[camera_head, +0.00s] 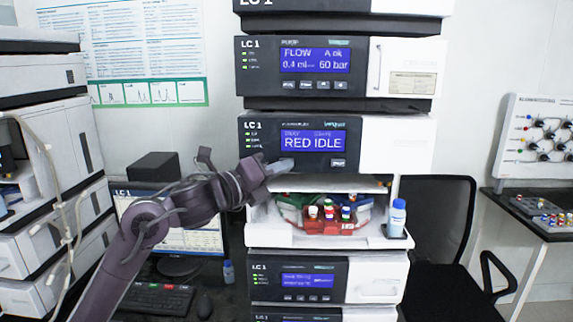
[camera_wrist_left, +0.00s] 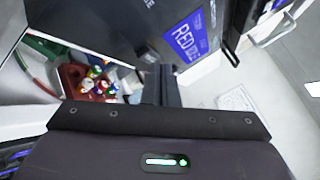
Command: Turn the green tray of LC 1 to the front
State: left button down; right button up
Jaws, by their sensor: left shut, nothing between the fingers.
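LC 1 is a stack of modules, and the autosampler module (camera_head: 258,143) has a blue display (camera_head: 313,140) reading "RED IDLE". Below it is an open bay with a red tray (camera_head: 333,227) of vials at the front. A green tray (camera_head: 290,199) is behind it at the left, partly hidden. A blue tray (camera_head: 362,200) is behind at the right. My left gripper (camera_head: 285,166) is shut and empty, at the lower left of the display; touching cannot be told. The left wrist view shows its fingers (camera_wrist_left: 162,85) beside the module's dark front, with the red tray (camera_wrist_left: 75,77). My right gripper is not in view.
A blue-capped bottle (camera_head: 397,218) stands at the right of the bay. Another instrument stack (camera_head: 50,170) with tubing stands at the left. A monitor (camera_head: 185,240) and keyboard (camera_head: 155,299) are behind my left arm. A black chair (camera_head: 440,215) stands at the right.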

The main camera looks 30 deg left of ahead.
pick_arm(q)
jog(key=shift+w+a, duration=0.2)
jog(key=shift+w, duration=0.15)
dwell(0.8)
jog(key=shift+s, duration=0.15)
jog(key=shift+s+d+b, duration=0.45)
jog(key=shift+s+b, duration=0.15)
jog(key=shift+s+d+b, duration=0.3)
jog(key=shift+s+d, duration=0.15)
jog(key=shift+s, duration=0.25)
jog(key=shift+s+d+b, duration=0.25)
jog(key=shift+s+d, duration=0.15)
jog(key=shift+s, duration=0.3)
jog(key=shift+s+d+b, duration=0.3)
jog(key=shift+s+d, duration=0.15)
jog(key=shift+s, duration=0.25)
dwell(3.9)
